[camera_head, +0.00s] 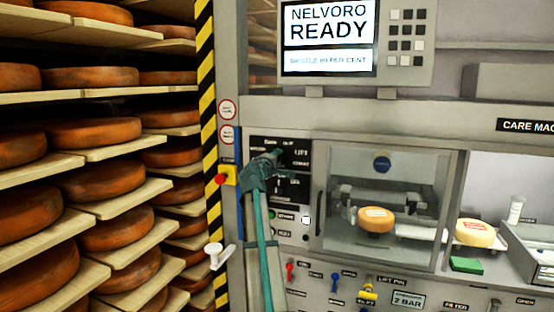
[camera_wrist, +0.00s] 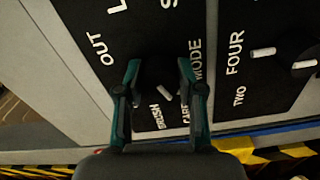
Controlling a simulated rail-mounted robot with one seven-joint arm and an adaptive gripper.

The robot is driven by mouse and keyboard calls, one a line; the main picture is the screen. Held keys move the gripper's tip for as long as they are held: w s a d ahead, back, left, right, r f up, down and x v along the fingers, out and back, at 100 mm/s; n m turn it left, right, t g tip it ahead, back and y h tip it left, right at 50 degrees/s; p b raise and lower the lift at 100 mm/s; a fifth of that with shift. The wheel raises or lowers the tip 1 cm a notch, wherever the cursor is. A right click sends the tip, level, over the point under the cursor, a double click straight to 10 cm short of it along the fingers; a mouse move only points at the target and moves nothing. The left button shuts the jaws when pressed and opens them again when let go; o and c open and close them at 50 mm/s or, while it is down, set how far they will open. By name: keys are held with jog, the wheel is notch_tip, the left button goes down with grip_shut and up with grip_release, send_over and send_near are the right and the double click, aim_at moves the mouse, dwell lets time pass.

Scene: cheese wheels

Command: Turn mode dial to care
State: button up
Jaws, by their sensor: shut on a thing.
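The mode dial (camera_wrist: 160,76) is a dark knob on a black panel, beside the word MODE in the wrist view. Its short white pointer mark slants down and right, toward the gap between the BRUSH and CARE labels; I cannot tell exactly which it points at. My gripper (camera_wrist: 160,78) is shut on the dial, one teal finger on each side. In the head view my gripper (camera_head: 268,160) is at the upper part of the black control panel (camera_head: 259,147) and largely hides the dial.
Another control with white pointers (camera_wrist: 263,52) and labels TWO and FOUR lies to the right in the wrist view. In the head view, a screen (camera_head: 328,38) reads NELVORO READY. A glazed chamber with a cheese wheel (camera_head: 376,217) is to the right. Cheese shelves (camera_head: 110,145) fill the left.

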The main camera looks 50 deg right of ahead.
jog(key=o, duration=1.1)
jog(key=shift+o, duration=0.2)
jog(key=v, duration=1.2)
